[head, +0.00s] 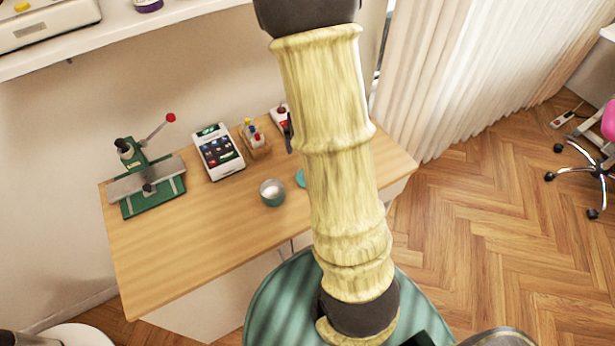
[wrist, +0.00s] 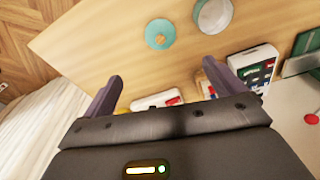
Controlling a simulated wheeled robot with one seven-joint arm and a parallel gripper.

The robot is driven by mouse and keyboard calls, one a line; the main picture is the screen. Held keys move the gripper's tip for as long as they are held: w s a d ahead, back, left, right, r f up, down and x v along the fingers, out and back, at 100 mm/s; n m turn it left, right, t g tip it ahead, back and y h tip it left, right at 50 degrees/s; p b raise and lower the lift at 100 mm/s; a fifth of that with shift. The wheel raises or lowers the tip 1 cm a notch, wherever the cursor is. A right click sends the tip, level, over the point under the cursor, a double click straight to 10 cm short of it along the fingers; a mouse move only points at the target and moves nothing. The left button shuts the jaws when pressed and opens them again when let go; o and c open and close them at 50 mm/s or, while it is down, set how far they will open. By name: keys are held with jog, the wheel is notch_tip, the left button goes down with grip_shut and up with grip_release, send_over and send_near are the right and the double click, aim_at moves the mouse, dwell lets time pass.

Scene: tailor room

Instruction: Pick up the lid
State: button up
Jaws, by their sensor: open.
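The lid is a teal disc (wrist: 159,33) lying flat on the wooden table, with a small pale spot at its centre in the wrist view. In the head view only the left part of the lid (head: 300,178) shows beside my arm. A round tin (head: 272,193) with a teal outside stands open next to it, and the tin (wrist: 213,14) also shows in the wrist view. My gripper (wrist: 163,72) is open and empty, its two dark fingers apart, with the lid ahead of the fingertips. In the head view my arm hides the gripper.
The table (head: 190,235) also holds a green press (head: 152,182), a card terminal or calculator (head: 218,150), a small rack (head: 255,139) with coloured items and a red-and-white object (head: 279,115). The front of the table is clear. A curtain (head: 440,70) hangs at the right.

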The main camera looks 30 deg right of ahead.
jog(key=f, duration=0.4)
jog(key=w+f, duration=0.1)
jog(key=f, duration=0.7)
jog(key=shift+w+d+f+b, duration=0.1)
jog(key=shift+w+b, duration=0.1)
jog(key=shift+b, duration=0.2)
jog(key=shift+w+f, duration=0.25)
jog(key=shift+f, duration=1.05)
jog(key=shift+w+f, duration=0.2)
jog(key=shift+f, duration=1.05)
jog(key=c, duration=1)
jog(key=shift+r, duration=0.15)
jog(key=shift+c, duration=0.2)
